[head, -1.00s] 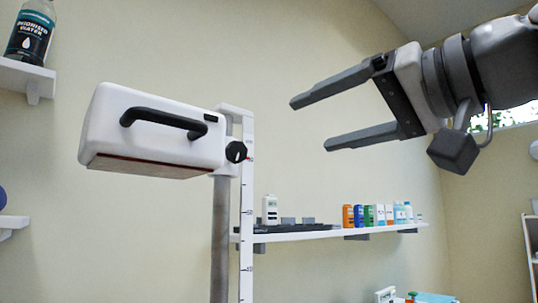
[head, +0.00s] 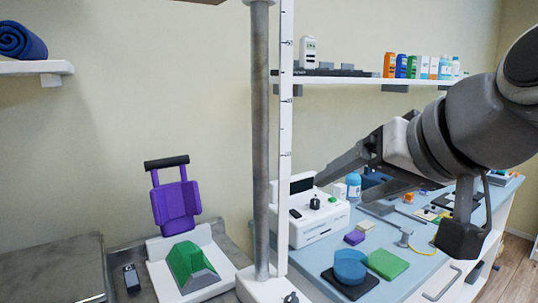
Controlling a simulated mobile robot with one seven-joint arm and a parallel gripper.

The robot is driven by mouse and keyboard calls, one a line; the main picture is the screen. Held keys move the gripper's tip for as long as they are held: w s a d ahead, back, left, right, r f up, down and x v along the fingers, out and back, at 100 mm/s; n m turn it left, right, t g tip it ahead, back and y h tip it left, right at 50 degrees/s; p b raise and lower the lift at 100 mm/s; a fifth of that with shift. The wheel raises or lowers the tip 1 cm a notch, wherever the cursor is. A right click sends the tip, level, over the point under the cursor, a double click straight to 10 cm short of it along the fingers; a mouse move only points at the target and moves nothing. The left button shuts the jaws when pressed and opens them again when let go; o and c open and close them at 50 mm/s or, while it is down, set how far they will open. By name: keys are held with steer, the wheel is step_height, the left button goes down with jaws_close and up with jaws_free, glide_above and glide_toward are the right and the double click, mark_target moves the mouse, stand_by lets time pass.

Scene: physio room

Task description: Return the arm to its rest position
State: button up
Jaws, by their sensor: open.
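My gripper (head: 338,190) is at the right in the head view, at the end of my grey and white arm (head: 450,130). Its two dark fingers are apart, point left and slope down, and nothing is between them. In the picture the fingers overlap the blue-topped counter and the right side of a white device (head: 318,222). I cannot tell how far they are above these.
A pole (head: 261,140) with a white scale stands left of the gripper. The counter (head: 405,285) carries a blue round container (head: 350,266), a green pad (head: 387,264) and small items. A wall shelf (head: 345,81) holds bottles. A purple-backed device (head: 177,205) stands left.

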steer(key=s+d+f+g+h, duration=0.2)
steer(key=s+f, duration=0.2)
steer(key=f, duration=0.7)
steer(key=s+d+f+g+h, duration=0.1)
steer(key=s+f+g+h, duration=0.15)
steer(key=f, duration=0.85)
step_height(320, 180, up, 16)
steer(key=p, duration=1.5)
steer(key=shift+s+d+n+p, duration=0.15)
steer(key=shift+s+n+p, duration=0.25)
